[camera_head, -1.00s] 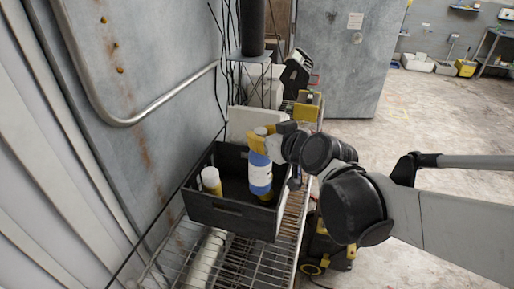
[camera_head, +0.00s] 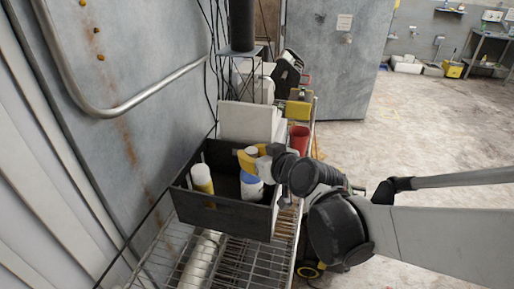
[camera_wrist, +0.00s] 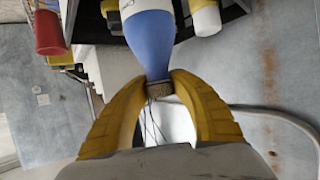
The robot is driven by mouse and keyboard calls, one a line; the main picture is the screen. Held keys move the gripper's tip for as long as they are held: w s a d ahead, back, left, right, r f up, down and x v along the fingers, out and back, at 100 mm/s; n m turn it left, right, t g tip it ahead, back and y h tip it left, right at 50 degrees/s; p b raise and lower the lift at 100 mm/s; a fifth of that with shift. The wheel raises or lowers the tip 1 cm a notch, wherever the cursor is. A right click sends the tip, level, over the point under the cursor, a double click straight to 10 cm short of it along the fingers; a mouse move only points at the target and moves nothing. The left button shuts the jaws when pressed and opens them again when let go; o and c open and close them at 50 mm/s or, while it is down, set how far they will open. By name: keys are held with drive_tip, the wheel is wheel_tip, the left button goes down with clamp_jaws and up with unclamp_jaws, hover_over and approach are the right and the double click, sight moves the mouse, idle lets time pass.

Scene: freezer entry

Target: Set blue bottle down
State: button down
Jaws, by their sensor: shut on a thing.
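The blue bottle (camera_head: 251,190), with a white band, is upright inside the black crate (camera_head: 222,219), toward its right side. Its lower part is hidden behind the crate's front wall, so I cannot tell whether it touches the crate floor. My gripper (camera_head: 250,158) is above it, with yellow fingers shut around its narrow top. In the wrist view my gripper (camera_wrist: 158,88) closes on the capped neck of the blue bottle (camera_wrist: 150,40).
A yellow bottle with a white cap (camera_head: 203,181) stands at the crate's left. A red cup (camera_head: 299,137) and a white box (camera_head: 248,121) are behind the crate. The crate sits on a wire rack (camera_head: 235,262) beside a grey wall.

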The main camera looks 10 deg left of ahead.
sight(252, 176)
wheel_tip(252, 176, down, 8)
drive_tip(key=shift+r+b, duration=0.1)
drive_tip(key=shift+b, duration=1.1)
drive_tip(key=c, duration=1.1)
unclamp_jaws()
drive_tip(key=shift+c, duration=0.2)
